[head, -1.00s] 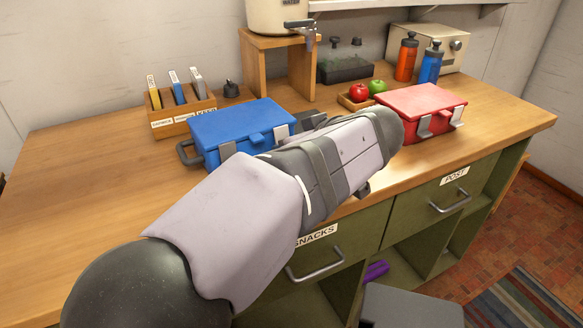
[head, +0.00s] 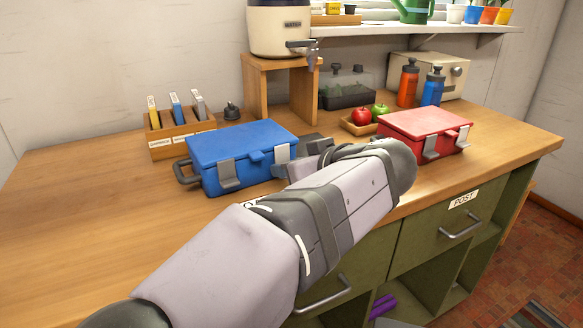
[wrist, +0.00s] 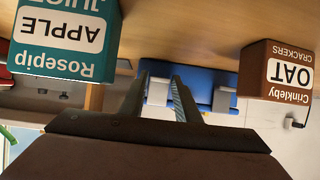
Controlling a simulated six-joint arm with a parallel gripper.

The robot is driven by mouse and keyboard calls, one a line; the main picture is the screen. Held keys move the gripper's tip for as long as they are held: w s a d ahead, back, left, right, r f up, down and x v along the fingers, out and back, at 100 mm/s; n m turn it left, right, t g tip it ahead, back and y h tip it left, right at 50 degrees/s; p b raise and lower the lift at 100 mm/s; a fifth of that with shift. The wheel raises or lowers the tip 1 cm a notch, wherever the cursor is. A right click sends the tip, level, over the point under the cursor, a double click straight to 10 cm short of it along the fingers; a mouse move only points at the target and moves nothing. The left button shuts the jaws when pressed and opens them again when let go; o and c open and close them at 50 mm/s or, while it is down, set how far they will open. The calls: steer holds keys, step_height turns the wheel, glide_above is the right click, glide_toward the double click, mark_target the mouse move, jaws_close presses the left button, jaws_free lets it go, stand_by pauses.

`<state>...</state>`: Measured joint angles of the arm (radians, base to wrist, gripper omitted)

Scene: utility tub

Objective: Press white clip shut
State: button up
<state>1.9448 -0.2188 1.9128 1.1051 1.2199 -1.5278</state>
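The left clip (head: 228,175) tilts outward at the bottom; the right clip (head: 282,154) looks closer to the front. In the upside-down wrist view, the blue box (wrist: 200,78) shows beyond my gripper (wrist: 160,82). Its fingers are apart and empty, with one pale clip (wrist: 157,93) seen between them and the other clip (wrist: 222,100) to the right. Contact cannot be told.
A red box (head: 425,128) with two pale clips stands to the right. The wrist view shows a teal juice carton (wrist: 65,40) and brown cracker box (wrist: 275,70) on either side. A wooden stand (head: 283,85) is behind; the left counter is clear.

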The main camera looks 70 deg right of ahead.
steer(key=shift+o, duration=1.2)
steer(key=shift+r, duration=0.1)
step_height(320, 180, up, 10)
steer(key=p, duration=0.2)
